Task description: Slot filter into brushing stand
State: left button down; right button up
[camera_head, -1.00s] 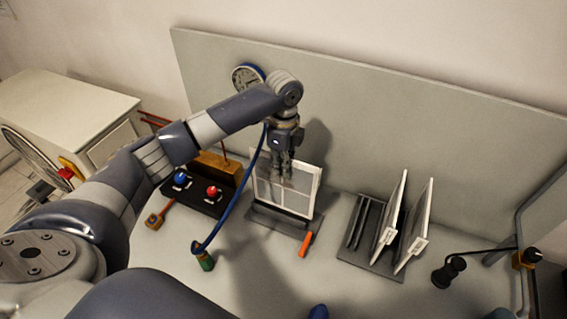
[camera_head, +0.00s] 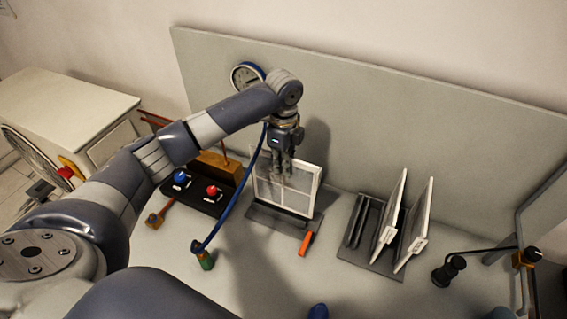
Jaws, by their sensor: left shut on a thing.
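My left gripper (camera_head: 281,178) reaches down from the left and is shut on the top part of a flat filter (camera_head: 294,197), a white frame with grey panels. The filter is nearly upright. It is at the brushing stand, a dark base (camera_head: 270,221) with an orange handle-like piece (camera_head: 306,243) at its front right. The filter's lower edge is at the stand, in front of the dark bar seen earlier; I cannot tell whether it is seated in a slot. My right gripper is not in view.
A dark rack (camera_head: 357,246) to the right holds two leaning white panels (camera_head: 390,222). A block with blue and red knobs (camera_head: 206,203) stands left. A round gauge (camera_head: 246,76) is on the back panel.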

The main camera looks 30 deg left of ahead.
pick_arm(q)
jog(key=shift+f+b, duration=0.55)
jog(key=shift+f, duration=1.85)
jog(key=c, duration=1.7)
grip_release()
jog(key=shift+s, duration=0.15)
notch_tip(320, 180, up, 12)
jog(key=shift+r, duration=0.1)
